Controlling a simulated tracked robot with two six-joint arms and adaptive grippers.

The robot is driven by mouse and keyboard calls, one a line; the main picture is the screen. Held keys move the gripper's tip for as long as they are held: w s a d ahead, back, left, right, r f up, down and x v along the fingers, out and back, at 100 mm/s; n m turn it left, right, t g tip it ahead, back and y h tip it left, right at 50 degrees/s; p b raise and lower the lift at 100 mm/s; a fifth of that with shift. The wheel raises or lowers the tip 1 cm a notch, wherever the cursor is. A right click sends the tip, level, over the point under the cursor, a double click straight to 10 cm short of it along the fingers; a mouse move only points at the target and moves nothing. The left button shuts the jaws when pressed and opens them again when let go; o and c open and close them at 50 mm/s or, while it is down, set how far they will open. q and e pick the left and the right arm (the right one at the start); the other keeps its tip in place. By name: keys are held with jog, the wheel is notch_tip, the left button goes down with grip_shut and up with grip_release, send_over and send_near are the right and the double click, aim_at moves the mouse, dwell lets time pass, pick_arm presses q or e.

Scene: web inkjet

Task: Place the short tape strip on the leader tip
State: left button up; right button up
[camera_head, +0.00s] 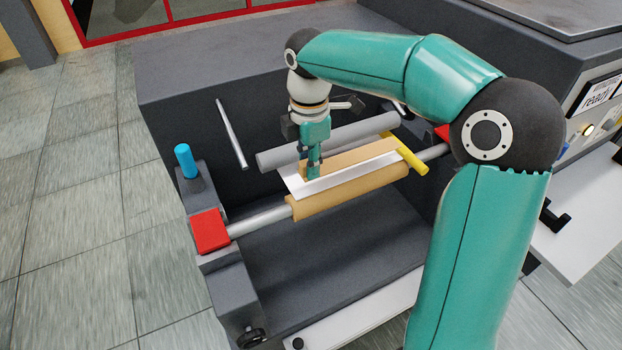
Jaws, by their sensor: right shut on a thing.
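My right gripper (313,174) points down over the web path in the middle of the head view. It is shut at the left end of a tan strip (352,156), which looks like the tape strip. The strip lies along or just over a white sheet (372,168), perhaps the leader tip; I cannot tell whether they touch. My fingers hide the strip's left end. A tan roll (350,192) on a metal shaft (262,225) sits just below the white sheet. My left gripper is not in view.
A grey roller (285,156) lies behind the sheet. A yellow bar (409,157) crosses its right end. Red blocks (210,231) hold the shaft, and a blue knob (186,160) stands at the left. My right arm covers the right side. Open floor lies left.

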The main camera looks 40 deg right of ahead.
aim_at(310, 189)
jog(key=shift+f, duration=2.3)
jog(key=o, duration=0.9)
notch_tip(310, 189, up, 12)
jog(key=shift+r+p, duration=0.1)
jog(key=shift+p, duration=0.4)
